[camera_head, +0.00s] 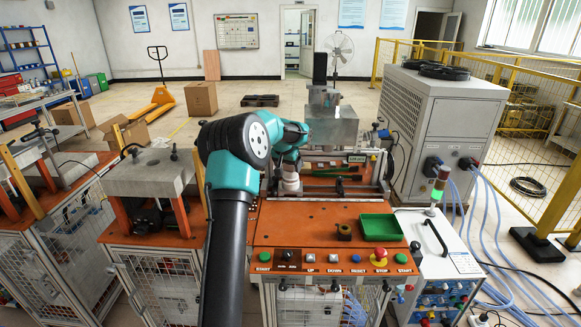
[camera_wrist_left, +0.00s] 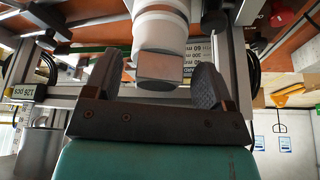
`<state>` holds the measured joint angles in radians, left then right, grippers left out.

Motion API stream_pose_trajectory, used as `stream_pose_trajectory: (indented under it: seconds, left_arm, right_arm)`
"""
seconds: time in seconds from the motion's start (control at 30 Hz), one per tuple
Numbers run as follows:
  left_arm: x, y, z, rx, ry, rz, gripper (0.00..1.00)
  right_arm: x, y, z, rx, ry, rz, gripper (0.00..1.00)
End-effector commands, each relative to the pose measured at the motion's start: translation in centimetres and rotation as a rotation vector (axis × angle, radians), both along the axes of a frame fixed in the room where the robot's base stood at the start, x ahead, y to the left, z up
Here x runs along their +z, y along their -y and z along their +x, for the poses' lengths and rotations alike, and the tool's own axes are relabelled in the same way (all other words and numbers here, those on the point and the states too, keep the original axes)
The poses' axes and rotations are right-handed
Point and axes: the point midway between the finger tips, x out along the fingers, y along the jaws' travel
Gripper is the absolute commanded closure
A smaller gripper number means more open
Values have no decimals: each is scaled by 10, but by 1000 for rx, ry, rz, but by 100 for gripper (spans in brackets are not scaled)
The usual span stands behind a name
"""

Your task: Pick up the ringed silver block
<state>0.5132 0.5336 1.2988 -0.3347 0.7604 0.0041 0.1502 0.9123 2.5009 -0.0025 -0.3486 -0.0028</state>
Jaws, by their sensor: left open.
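In the left wrist view, a pale stepped cylinder with rings ends in a grey, flat-faced silver block (camera_wrist_left: 158,66); I take this as the ringed silver block. My left gripper (camera_wrist_left: 155,86) is open, with one dark finger on each side of the block. Small gaps show between block and fingers, so it does not look gripped. In the head view, a pale ringed piece (camera_head: 290,180) stands at the back of the orange bench, just below my left wrist. The fingers are hard to make out there. My right gripper is not in view.
The orange bench (camera_head: 285,226) has a green tray (camera_head: 381,228), a small dark ring-like part (camera_head: 343,232) and a row of buttons at its front. A metal machine (camera_head: 333,125) stands behind. A large grey cabinet (camera_head: 440,125) is at the right.

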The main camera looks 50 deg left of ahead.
Motion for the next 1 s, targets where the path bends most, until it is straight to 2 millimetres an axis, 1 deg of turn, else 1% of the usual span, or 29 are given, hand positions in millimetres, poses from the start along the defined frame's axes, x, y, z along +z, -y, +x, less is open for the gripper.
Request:
stream_pose_trajectory:
  seconds: [0.1,0.13,0.7,0.73,0.77,1.0]
  left_arm:
    - [0,0,0,0,0,0,23]
    - [0,0,0,0,0,0,25]
    - [0,0,0,0,0,0,80]
    - [1,0,0,0,1,0,81]
    - [1,0,0,0,1,0,85]
    - [2,0,0,0,1,0,85]
  right_arm:
    - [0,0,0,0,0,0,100]
    - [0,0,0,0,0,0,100]
    - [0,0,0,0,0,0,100]
    - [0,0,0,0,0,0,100]
    - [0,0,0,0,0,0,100]
    - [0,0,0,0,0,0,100]
